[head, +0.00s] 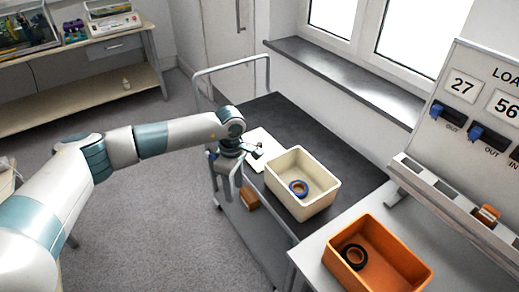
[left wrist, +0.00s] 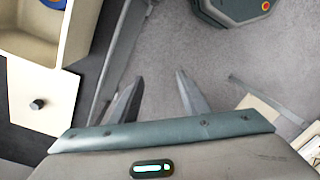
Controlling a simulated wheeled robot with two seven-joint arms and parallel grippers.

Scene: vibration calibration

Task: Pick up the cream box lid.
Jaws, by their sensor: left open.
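The cream box lid (head: 268,141) lies flat on the dark top of a cart, behind the cream box (head: 316,203). In the left wrist view the lid (left wrist: 42,108) shows at the left with a dark knob on it. My left gripper (head: 230,187) hangs at the cart's left edge, to the left of the lid and apart from it. My arm's end partly overlaps the lid's left side in the head view. In the left wrist view the fingers (left wrist: 159,88) are spread with nothing between them, over floor. My right gripper is not in view.
An orange box (head: 377,258) with a black ring (head: 353,257) stands on the light table at right. The cart's handle rail (head: 232,72) rises behind. A brown block (head: 249,198) lies on the lower shelf.

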